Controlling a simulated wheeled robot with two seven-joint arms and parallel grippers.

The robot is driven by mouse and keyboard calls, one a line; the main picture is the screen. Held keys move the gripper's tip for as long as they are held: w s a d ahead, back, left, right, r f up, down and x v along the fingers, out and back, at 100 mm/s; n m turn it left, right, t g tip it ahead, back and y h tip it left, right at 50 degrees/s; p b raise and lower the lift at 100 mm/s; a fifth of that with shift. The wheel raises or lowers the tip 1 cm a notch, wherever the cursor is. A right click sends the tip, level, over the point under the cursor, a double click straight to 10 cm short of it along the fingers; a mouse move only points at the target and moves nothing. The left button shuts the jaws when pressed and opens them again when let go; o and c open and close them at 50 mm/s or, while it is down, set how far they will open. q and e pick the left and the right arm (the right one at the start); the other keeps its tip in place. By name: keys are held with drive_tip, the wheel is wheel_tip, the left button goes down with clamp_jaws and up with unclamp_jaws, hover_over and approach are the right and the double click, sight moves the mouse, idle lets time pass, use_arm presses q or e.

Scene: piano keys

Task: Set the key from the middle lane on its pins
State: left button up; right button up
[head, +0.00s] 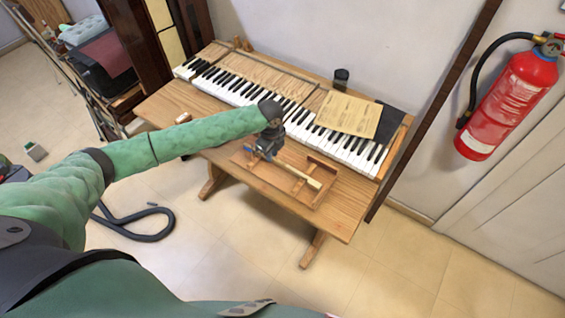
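My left gripper (262,154) hangs over the left part of a wooden tray (318,202) near the front of the table. From here I cannot make out whether its fingers are open, or whether anything is between them. The tray has raised strips, and a pale key (313,183) shows at its right side. The gripper and arm hide the left part of the tray, so I cannot tell which lane each thing is in. The keyboard (228,88) lies behind the tray, with a long row of white and black keys. My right gripper is not in view.
A paper sheet (348,114) lies over the right part of the keyboard. A dark jar (341,79) stands behind it. The wooden table (341,222) has bare room at its front right. A red fire extinguisher (508,103) hangs on the wall at the right.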

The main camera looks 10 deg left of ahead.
use_arm(q)
drive_tip(key=shift+f, duration=0.25)
clamp_jaws()
drive_tip(key=shift+r+p, duration=1.65)
drive_tip(key=shift+r, duration=0.1)
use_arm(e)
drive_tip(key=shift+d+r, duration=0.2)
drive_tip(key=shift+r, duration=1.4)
use_arm(q)
drive_tip(key=shift+r, duration=0.1)
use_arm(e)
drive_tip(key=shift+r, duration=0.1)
use_arm(q)
drive_tip(key=shift+r+p, duration=1.15)
drive_tip(key=shift+r, duration=0.1)
wheel_tip(320, 180, up, 2)
drive_tip(key=shift+r+p, duration=0.1)
drive_tip(key=shift+p, duration=0.2)
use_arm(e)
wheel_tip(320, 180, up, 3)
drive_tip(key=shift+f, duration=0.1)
